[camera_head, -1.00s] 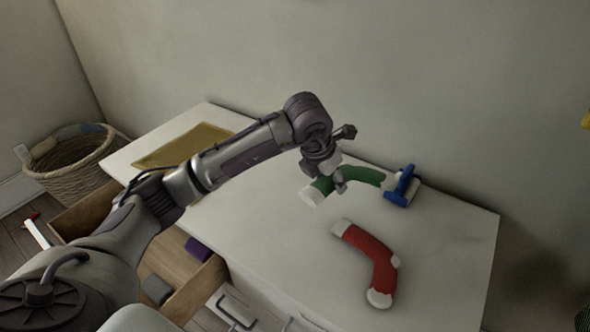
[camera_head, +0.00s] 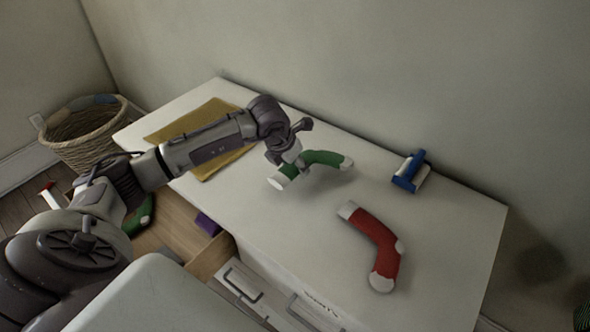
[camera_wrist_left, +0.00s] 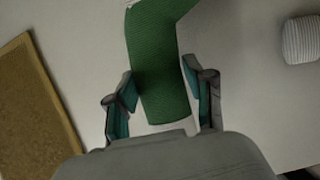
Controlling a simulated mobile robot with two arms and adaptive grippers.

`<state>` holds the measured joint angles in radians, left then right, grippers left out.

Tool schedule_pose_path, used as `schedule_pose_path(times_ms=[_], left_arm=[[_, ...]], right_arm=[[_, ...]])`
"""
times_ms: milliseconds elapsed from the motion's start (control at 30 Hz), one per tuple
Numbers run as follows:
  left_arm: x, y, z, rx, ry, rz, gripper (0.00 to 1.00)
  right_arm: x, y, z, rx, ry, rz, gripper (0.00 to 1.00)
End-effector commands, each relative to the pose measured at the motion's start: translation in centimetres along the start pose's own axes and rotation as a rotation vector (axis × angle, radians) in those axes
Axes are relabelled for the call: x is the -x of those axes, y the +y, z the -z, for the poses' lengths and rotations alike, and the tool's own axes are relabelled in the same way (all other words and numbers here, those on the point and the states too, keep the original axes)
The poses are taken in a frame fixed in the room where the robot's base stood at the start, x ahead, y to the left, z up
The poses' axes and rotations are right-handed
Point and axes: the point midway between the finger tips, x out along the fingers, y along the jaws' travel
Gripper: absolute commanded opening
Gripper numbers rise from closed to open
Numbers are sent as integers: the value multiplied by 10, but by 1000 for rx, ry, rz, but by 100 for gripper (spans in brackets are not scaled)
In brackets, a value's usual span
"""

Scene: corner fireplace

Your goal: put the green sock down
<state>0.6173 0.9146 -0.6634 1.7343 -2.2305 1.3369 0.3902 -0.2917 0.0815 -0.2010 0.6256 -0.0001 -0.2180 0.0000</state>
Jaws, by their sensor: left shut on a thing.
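The green sock (camera_head: 322,157) has white ends and is bent. My left gripper (camera_head: 299,164) is shut on it near its left end. A shadow lies on the white tabletop under the sock, so at least part of it seems held just above the surface. In the left wrist view the green sock (camera_wrist_left: 157,50) runs between the two fingers of the left gripper (camera_wrist_left: 165,92). My right gripper is not in view.
On the white tabletop (camera_head: 455,215) a red sock (camera_head: 375,243) lies in front, a blue brush (camera_head: 411,170) at the back right, a tan board (camera_head: 222,165) at the left. An open drawer (camera_head: 175,225) holds a purple block (camera_head: 207,224) and another green item (camera_head: 143,214). A wicker basket (camera_head: 85,140) stands left.

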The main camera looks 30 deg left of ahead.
Motion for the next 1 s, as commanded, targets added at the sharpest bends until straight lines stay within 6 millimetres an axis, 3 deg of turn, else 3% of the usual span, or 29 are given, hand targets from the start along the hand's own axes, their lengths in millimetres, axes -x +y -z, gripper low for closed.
schedule_pose_path(times_ms=[200,500,533,667,1000], left_arm=[[-25,-1,11,-1,2,2,32],[-28,-1,12,-1,1,2,32],[-28,-1,12,-1,1,2,55],[-27,-1,12,-1,1,2,76],[-25,-1,11,-1,1,2,79]], right_arm=[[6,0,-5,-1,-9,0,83],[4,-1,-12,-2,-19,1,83],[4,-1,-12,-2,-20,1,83],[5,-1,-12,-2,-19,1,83],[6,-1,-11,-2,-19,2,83]])
